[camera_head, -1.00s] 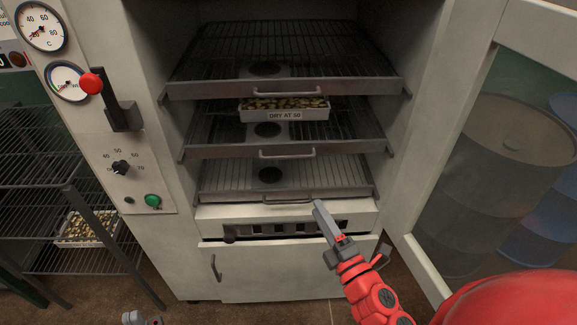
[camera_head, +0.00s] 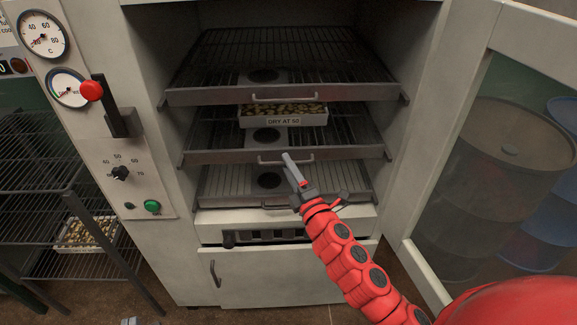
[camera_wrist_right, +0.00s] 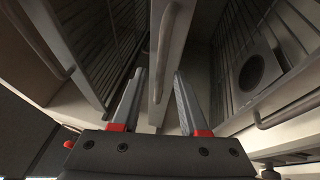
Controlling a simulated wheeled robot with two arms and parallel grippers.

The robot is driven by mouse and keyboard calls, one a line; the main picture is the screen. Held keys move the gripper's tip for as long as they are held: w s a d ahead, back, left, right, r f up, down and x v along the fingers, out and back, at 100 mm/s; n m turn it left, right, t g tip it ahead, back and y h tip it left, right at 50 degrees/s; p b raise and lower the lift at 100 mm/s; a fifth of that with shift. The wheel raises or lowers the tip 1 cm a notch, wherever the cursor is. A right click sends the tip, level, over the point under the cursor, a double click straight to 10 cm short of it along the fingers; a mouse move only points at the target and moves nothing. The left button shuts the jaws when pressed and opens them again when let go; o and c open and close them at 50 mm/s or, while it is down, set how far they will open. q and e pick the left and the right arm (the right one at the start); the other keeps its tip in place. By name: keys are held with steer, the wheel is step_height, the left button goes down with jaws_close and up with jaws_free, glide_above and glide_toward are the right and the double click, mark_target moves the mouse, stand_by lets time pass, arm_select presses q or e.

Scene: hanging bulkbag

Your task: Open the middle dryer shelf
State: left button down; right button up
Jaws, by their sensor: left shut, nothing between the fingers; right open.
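The middle dryer shelf (camera_head: 225,157) is a wire rack with a grey front bar, pushed in between two other shelves. Its handle (camera_head: 266,162) is partly covered by my right gripper (camera_head: 288,158). In the right wrist view my right gripper (camera_wrist_right: 158,75) is open, and the middle shelf's front bar (camera_wrist_right: 176,45) and handle (camera_wrist_right: 165,32) appear in line with the gap between its fingers. I cannot tell whether they touch. My left gripper (camera_head: 138,321) barely shows at the bottom edge, shut and empty, away from the dryer.
The upper shelf (camera_head: 200,97) and lower shelf (camera_head: 215,201) are close above and below. A tray (camera_head: 283,120) labelled DRY AT 60 sits on the middle shelf. The dryer door (camera_head: 440,150) stands open at right. A wire rack (camera_head: 40,190) stands at left.

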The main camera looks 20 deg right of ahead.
steer(key=shift+w, duration=0.15)
jaws_close()
stand_by(1.4)
